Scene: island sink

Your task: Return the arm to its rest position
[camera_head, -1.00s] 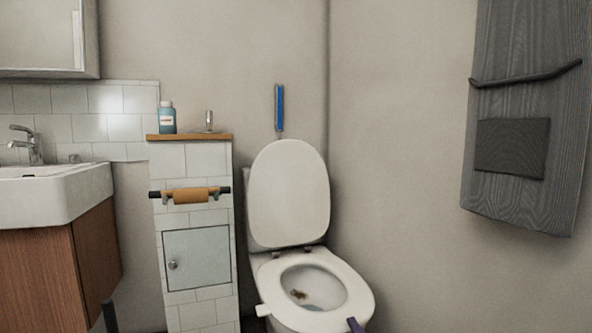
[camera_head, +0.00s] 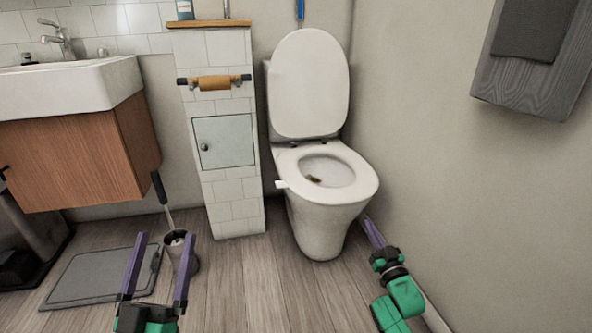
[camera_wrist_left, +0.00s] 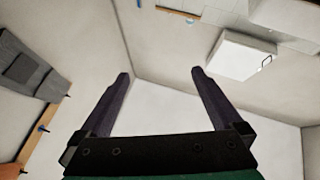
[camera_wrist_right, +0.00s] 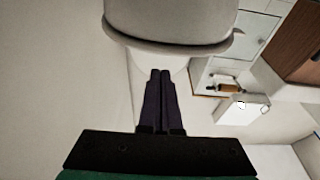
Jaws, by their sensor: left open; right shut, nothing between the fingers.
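My left gripper (camera_head: 159,262) is at the lower left of the head view, low in front of the sink cabinet. Its two purple fingers are spread apart with nothing held; they also show open in the left wrist view (camera_wrist_left: 158,78). My right gripper (camera_head: 367,222) is beside the lower right side of the toilet. In the right wrist view its fingers (camera_wrist_right: 160,74) lie together with nothing between them, and the toilet's underside is close beyond them. My right arm (camera_head: 398,300) comes in from the lower right of the head view, near the wall.
The toilet (camera_head: 308,85) has its lid raised and a brown spot in the bowl. A toilet brush in its holder (camera_head: 178,250) stands by my left gripper, next to a grey mat (camera_head: 95,275). The tiled column (camera_head: 230,185) and sink cabinet (camera_head: 75,150) stand behind. Floor in the middle is clear.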

